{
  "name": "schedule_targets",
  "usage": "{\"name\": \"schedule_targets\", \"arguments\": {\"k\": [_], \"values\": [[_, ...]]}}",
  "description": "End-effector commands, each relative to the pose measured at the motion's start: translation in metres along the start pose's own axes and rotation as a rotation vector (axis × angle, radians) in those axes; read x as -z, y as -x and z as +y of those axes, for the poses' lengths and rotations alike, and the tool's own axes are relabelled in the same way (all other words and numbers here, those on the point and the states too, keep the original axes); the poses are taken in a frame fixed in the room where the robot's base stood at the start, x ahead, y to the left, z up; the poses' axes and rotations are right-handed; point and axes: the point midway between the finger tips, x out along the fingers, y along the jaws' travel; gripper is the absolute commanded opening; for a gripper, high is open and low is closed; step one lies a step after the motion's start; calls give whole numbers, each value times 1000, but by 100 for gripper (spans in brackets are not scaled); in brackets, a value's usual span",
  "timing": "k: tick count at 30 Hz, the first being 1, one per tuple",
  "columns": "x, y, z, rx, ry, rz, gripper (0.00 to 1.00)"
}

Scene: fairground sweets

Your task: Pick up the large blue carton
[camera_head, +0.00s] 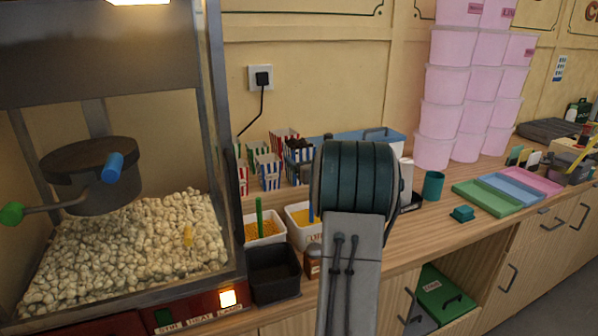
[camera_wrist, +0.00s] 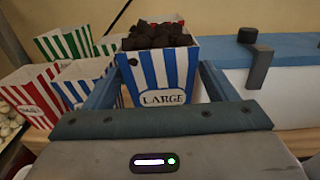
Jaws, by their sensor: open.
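The large blue carton (camera_wrist: 160,75) has blue and white stripes, a label reading LARGE and a heap of dark brown lumps on top. It stands upright in the middle of the wrist view. My gripper (camera_wrist: 162,72) is open, with one blue finger on each side of the carton; whether they touch it I cannot tell. In the head view the carton (camera_head: 296,174) shows just left of my arm, which hides my gripper there.
Red, green and smaller blue striped cartons (camera_wrist: 76,82) crowd the left side. A blue-and-white box (camera_wrist: 285,75) stands close on the right. The popcorn machine (camera_head: 228,150) is further left. Tubs of yellow grains (camera_head: 264,240) sit in front, and pink buckets (camera_head: 450,85) are stacked at right.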

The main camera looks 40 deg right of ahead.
Motion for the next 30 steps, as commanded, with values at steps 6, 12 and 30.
{"name": "schedule_targets", "arguments": {"k": [6,12,30], "values": [[-1,-33,1,-2,1,1,79],[0,-48,1,-2,0,1,79],[0,-48,1,-2,0,0,35]]}}
